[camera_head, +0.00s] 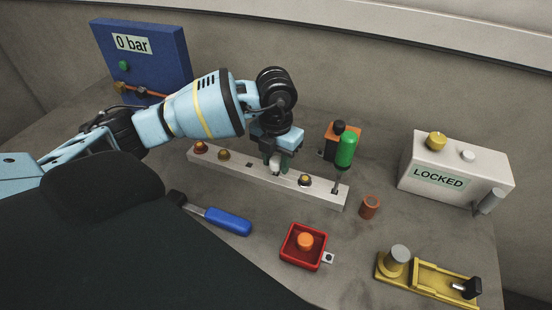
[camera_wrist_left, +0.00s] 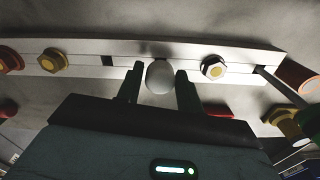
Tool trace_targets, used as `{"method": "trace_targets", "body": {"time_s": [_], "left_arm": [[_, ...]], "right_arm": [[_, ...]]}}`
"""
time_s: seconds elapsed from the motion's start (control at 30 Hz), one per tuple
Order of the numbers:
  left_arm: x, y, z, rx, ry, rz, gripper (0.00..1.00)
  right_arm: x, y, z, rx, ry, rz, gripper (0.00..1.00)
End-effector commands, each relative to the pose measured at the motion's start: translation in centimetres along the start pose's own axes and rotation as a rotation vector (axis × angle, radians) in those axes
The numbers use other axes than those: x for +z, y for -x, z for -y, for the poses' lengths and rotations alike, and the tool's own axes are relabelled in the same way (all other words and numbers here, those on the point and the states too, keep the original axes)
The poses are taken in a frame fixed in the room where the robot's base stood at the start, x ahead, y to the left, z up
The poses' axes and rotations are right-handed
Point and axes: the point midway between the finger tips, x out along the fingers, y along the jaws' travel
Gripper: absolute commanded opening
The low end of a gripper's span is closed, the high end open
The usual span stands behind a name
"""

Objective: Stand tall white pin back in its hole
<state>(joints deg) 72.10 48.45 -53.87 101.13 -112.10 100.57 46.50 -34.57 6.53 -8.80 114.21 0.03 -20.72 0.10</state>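The tall white pin (camera_head: 274,166) stands at the pale fixture bar (camera_head: 232,173), under my left gripper (camera_head: 279,165). In the left wrist view the pin's rounded white head (camera_wrist_left: 159,76) sits between the two dark green fingers of my left gripper (camera_wrist_left: 160,85), which close in on both sides of it. The pin looks upright. A dark patch shows on the bar just behind it. The pin's lower end is hidden, so I cannot tell whether it is in its hole. A separate square hole (camera_wrist_left: 107,61) in the bar is empty. My right gripper is not in view.
A gold hex piece (camera_head: 305,180) and a green-handled tool (camera_head: 346,153) are right of the pin. Two knobs sit left on the bar.

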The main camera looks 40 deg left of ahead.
Motion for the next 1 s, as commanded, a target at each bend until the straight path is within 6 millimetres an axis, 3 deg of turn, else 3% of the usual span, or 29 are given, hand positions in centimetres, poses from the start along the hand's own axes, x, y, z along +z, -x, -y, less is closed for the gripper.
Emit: {"method": "trace_targets", "body": {"time_s": [0.43, 0.63, 1.0], "left_arm": [[0.0, 0.0, 0.02, 0.0, 0.0, 0.0, 0.36], [0.01, 0.0, 0.02, 0.0, 0.0, 0.0, 0.61], [0.06, 0.61, 0.02, 0.0, 0.0, 0.002, 0.62]], "right_arm": [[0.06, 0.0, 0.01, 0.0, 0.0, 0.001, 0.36], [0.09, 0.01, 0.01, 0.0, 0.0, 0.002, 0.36], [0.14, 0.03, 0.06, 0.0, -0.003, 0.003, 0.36]]}}
